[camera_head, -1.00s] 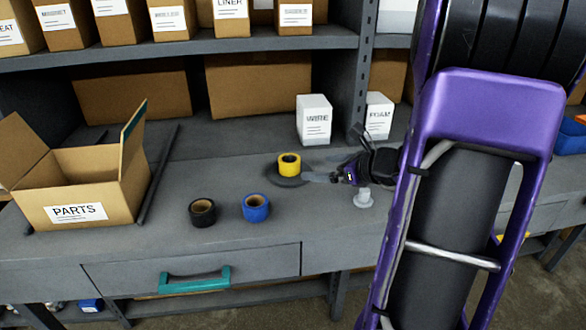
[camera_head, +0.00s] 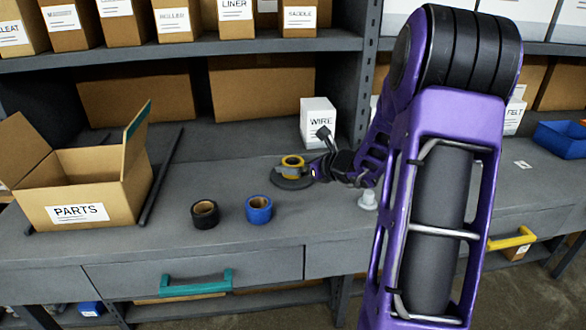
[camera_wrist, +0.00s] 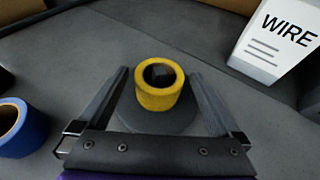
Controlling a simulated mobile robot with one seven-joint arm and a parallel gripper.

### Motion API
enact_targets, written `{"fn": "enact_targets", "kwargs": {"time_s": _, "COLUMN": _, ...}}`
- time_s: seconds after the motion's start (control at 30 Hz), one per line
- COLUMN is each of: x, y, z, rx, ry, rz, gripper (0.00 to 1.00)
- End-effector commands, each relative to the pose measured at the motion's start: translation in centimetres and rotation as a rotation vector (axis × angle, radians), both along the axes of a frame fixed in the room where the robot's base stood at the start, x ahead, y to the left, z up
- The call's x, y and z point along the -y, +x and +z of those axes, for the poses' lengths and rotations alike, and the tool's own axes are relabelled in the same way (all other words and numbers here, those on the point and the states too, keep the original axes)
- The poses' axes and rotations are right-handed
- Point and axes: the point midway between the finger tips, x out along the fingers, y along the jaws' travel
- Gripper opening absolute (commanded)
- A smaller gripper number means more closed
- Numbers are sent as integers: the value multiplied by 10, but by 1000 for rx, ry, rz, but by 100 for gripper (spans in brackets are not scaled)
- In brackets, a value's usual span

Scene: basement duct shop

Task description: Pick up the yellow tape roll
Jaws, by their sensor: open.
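The yellow tape roll (camera_head: 292,161) sits on a dark round disc (camera_head: 291,181) on the grey workbench, and its brown core faces up. In the wrist view the yellow tape roll (camera_wrist: 159,84) is in the middle, between the two fingers of my gripper (camera_wrist: 158,88). The fingers are open, one on each side, with a gap to the roll on both sides. In the head view my gripper (camera_head: 294,171) reaches in from the right, and its fingers partly cover the roll and disc.
A blue tape roll (camera_head: 258,209) and a black tape roll (camera_head: 205,214) stand left of the gripper, nearer the bench front. A white WIRE box (camera_head: 318,122) stands behind. An open PARTS carton (camera_head: 90,190) is at left. A whitish small object (camera_head: 368,200) stands under my arm.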

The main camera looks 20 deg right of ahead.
Motion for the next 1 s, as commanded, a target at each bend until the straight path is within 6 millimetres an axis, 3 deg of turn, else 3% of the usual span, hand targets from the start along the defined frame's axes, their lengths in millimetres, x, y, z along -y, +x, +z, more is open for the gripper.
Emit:
{"fn": "enact_targets", "kwargs": {"time_s": 0.27, "x": -12, "y": 36, "z": -14, "rx": 0, "ry": 0, "rz": 1, "gripper": 100}}
{"fn": "enact_targets", "kwargs": {"time_s": 0.57, "x": -13, "y": 41, "z": -15, "rx": 0, "ry": 0, "rz": 0, "gripper": 100}}
{"fn": "enact_targets", "kwargs": {"time_s": 0.67, "x": -13, "y": 41, "z": -15, "rx": 0, "ry": 0, "rz": 0, "gripper": 86}}
{"fn": "enact_targets", "kwargs": {"time_s": 1.0, "x": -13, "y": 41, "z": -15, "rx": 0, "ry": 0, "rz": 0, "gripper": 24}}
